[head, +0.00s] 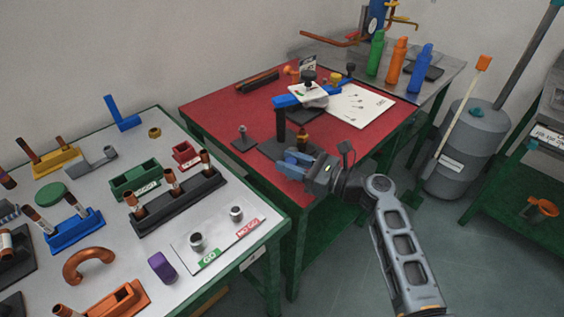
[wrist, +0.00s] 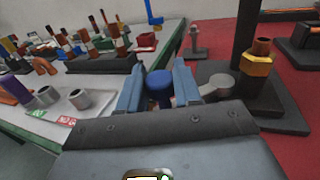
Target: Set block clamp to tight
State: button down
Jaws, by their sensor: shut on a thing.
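My gripper (head: 297,160) is at the front edge of the red table. In the wrist view my gripper (wrist: 158,85) has its two blue fingers on either side of a round blue knob (wrist: 160,88), and it is shut on it. Just right of the fingers is a grey rounded part (wrist: 218,86). Beyond it a brass hex fitting (wrist: 258,63) stands upright on a dark block base (wrist: 262,98); it also shows in the head view (head: 303,137). I take this to be the block clamp. The join between knob and clamp is hidden by my gripper.
A black post (head: 281,124) with a blue arm (head: 290,100) rises close behind my gripper. A small peg stand (head: 243,141) is to the left. The white-topped bench (head: 120,230) holds many fittings. A white board (head: 360,106) lies on the red table (head: 225,108).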

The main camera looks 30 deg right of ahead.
jog(key=shift+s+d+r+n+g+y+b, duration=0.15)
jog(key=shift+d+n+g+y, duration=0.4)
jog(key=shift+n+g+y, duration=0.35)
jog(key=shift+s+d+r+n+g+y+b, duration=0.15)
jog(key=shift+d+n+g+y, duration=0.45)
jog(key=shift+n+g+y, duration=0.35)
jog(key=shift+s+d+n+g+y+b, duration=0.15)
jog(key=shift+d+n+g+y, duration=0.5)
jog(key=shift+g, duration=0.4)
jog(key=c, duration=0.8)
grip_release()
jog(key=shift+c, duration=0.2)
jog(key=shift+s+f, duration=0.1)
jog(key=shift+f, duration=0.05)
jog(key=shift+s+d, duration=0.2)
jog(key=shift+d, duration=0.15)
jog(key=v, duration=0.6)
jog(key=shift+s+d+b, duration=0.2)
jog(key=shift+d+b, duration=0.2)
